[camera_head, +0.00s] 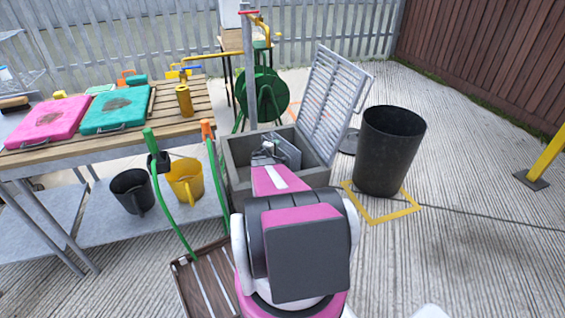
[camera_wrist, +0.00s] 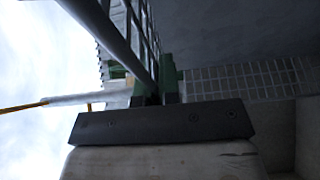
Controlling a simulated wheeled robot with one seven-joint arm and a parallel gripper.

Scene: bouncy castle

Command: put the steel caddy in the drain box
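The drain box (camera_head: 237,176) is an open-topped grey concrete box in the middle of the head view. Its barred metal lid (camera_head: 333,105) stands raised at the right back. The steel caddy (camera_head: 287,150) shows as a grey metal piece within the box opening, tilted; my arm hides its lower part. My gripper (camera_head: 264,152) is at the caddy's left side, over the opening. In the wrist view my gripper (camera_wrist: 156,96) has its fingers closed around a metal edge of the caddy. I cannot tell whether the caddy touches the box floor.
A black bin (camera_head: 390,150) stands right of the box inside a yellow floor frame (camera_head: 385,216). A slatted table (camera_head: 180,122) and yellow and black buckets (camera_head: 185,180) are at left. A green hose reel (camera_head: 262,95) is behind. Floor at right is mostly clear.

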